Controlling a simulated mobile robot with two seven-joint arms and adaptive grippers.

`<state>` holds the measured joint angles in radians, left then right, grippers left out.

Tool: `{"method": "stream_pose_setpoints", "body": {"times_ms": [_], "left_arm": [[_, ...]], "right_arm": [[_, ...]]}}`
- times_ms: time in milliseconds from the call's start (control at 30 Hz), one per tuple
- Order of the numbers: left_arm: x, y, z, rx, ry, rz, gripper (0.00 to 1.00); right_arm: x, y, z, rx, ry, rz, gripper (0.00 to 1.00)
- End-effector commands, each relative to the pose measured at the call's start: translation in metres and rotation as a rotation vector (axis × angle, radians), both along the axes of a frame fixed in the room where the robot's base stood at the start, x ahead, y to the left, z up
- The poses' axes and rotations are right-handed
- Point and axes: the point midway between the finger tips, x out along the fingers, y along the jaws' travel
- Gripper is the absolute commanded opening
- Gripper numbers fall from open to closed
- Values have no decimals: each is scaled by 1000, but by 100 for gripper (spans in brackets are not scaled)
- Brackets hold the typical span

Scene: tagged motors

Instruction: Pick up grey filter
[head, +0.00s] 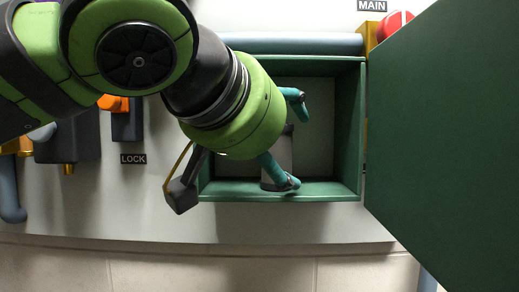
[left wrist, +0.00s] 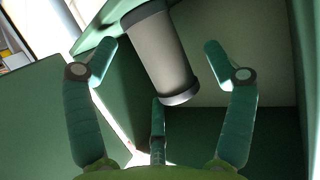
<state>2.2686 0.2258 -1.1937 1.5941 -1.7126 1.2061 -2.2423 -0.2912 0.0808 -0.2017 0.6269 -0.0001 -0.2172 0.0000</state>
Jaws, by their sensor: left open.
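The grey filter (head: 283,152) is a cylinder with dark end bands, standing in an open green box. It shows large in the left wrist view (left wrist: 158,52), where it looks tilted. My left gripper (head: 299,147) has teal fingers and reaches in at the box opening. The gripper is open, with fingers spread on both sides of the filter in the left wrist view and a third finger below it. I cannot tell whether any finger touches it. In the head view a finger and the gripper body hide part of the filter. My right gripper is not in view.
The green box (head: 340,190) has a large green door (head: 450,130) swung open at the right. A red knob (head: 395,22) is by the MAIN label (head: 371,5). An orange-topped LOCK part (head: 127,118) and dark fittings (head: 70,140) are on the grey panel at left.

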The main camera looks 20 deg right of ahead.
Motion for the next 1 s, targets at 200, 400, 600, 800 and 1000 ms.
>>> {"method": "stream_pose_setpoints", "body": {"times_ms": [200,400,600,800,1000], "left_arm": [[0,0,0,0,0,0,36],[0,0,-1,1,1,0,20],[0,0,-1,1,3,0,19],[0,-1,6,1,2,0,14],[-1,-1,28,-1,0,0,13]], "right_arm": [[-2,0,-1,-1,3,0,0],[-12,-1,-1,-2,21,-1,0],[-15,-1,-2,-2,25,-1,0],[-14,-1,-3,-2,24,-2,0],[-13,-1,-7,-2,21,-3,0]]}}
